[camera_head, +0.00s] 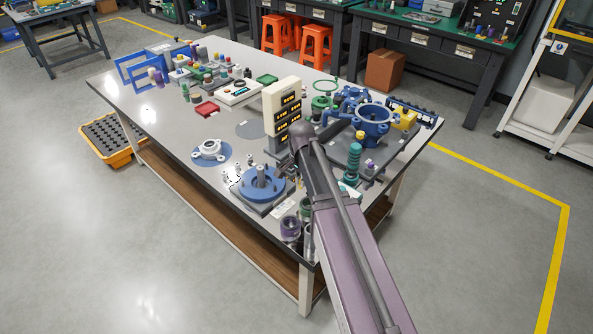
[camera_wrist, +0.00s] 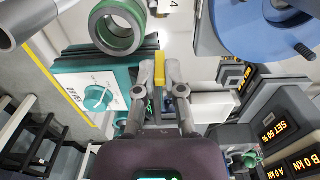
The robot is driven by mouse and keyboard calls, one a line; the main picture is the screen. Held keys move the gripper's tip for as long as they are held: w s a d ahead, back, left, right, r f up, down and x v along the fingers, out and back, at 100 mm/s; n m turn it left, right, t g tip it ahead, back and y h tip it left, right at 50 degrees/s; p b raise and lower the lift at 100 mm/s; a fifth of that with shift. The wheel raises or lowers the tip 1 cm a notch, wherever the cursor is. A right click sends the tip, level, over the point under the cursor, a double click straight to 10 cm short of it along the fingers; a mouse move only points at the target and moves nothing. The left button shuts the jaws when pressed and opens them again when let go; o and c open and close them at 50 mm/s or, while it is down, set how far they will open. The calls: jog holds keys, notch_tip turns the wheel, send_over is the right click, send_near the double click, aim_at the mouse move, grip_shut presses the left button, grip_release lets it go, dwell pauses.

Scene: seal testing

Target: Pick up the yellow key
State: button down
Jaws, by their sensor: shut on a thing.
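In the wrist view my gripper (camera_wrist: 159,70) shows with its two grey fingers closed on a small yellow key (camera_wrist: 160,75). The key sits upright between the fingertips, and part of it is covered by them. Whether it touches anything below cannot be told.
Near the fingers in the wrist view are a teal box with a dial (camera_wrist: 97,97), a green-banded ring (camera_wrist: 120,35), a blue disc (camera_wrist: 250,22) and a white block (camera_wrist: 212,107). A display tower (camera_head: 281,108) stands by my arm.

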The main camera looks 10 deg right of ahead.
jog(key=shift+s, duration=0.85)
jog(key=shift+r, duration=0.1)
notch_tip(320, 180, up, 25)
jog(key=p, duration=2.5)
jog(key=shift+f, duration=0.2)
jog(key=shift+d, duration=0.15)
